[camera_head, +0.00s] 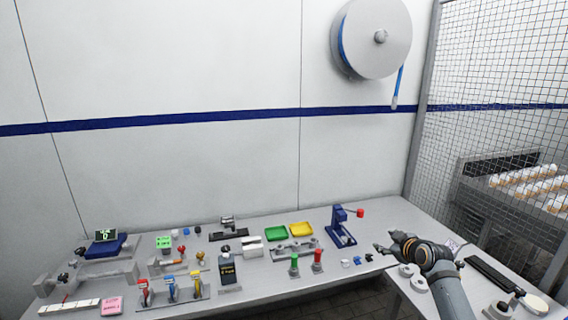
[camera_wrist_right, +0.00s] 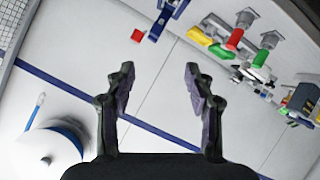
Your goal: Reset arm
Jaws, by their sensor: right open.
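My right gripper (camera_head: 383,249) is at the right end of the workbench, its arm coming in from the bottom right. In the right wrist view the gripper (camera_wrist_right: 158,75) shows two dark fingers spread apart with nothing between them. It is open and empty. In the head view it is to the right of the blue press with a red knob (camera_head: 341,228), apart from it. My left gripper does not show in either view.
A white reel (camera_head: 372,35) hangs on the wall. A mesh fence (camera_head: 500,120) stands at right.

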